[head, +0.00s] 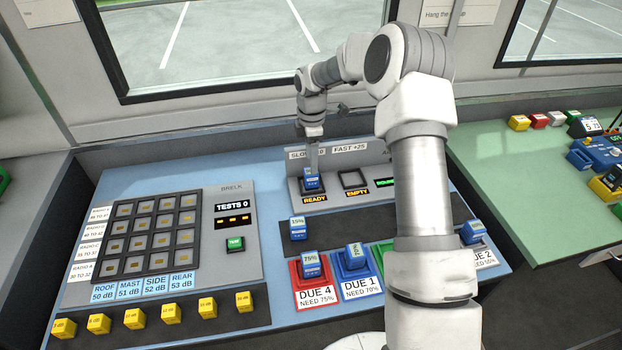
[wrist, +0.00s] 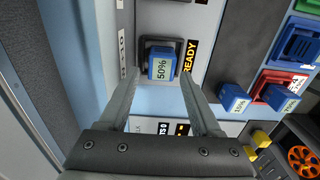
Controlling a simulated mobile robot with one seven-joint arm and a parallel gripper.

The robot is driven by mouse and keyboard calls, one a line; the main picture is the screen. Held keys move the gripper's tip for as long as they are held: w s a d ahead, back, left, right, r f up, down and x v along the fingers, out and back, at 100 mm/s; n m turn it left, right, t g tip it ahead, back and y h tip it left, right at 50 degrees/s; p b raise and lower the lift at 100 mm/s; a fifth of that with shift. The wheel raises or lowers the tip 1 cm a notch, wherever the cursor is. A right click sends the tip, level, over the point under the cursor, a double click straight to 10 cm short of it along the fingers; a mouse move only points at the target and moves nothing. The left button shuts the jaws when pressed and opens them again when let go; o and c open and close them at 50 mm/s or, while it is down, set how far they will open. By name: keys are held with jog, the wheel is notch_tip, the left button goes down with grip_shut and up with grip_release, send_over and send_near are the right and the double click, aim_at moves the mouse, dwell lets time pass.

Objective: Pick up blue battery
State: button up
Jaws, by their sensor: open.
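A blue battery (head: 311,184) sits upright in the slot marked READY at the back of the blue console. The wrist view shows its white label reading 50% on the blue battery (wrist: 161,68). My gripper (head: 312,168) reaches down over this battery from above. In the wrist view my gripper (wrist: 160,76) is open, with one finger on each side of the battery. I cannot tell whether the fingers touch it. Other blue batteries stand nearer: one on the dark strip (head: 298,228), one in the red dock (head: 310,264) and one in the blue dock (head: 353,256).
An empty slot (head: 353,180) marked EMPTY is right of the READY slot. Another blue battery (head: 472,231) stands at the right, past my arm, which hides part of the console. A button panel (head: 160,235) and several yellow blocks (head: 171,313) lie left. A window is behind.

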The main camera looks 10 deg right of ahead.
aim_at(311, 178)
notch_tip(311, 178, down, 5)
jog(key=shift+s+a, duration=0.1)
jog(key=shift+r, duration=0.1)
grip_shut()
dwell(0.3)
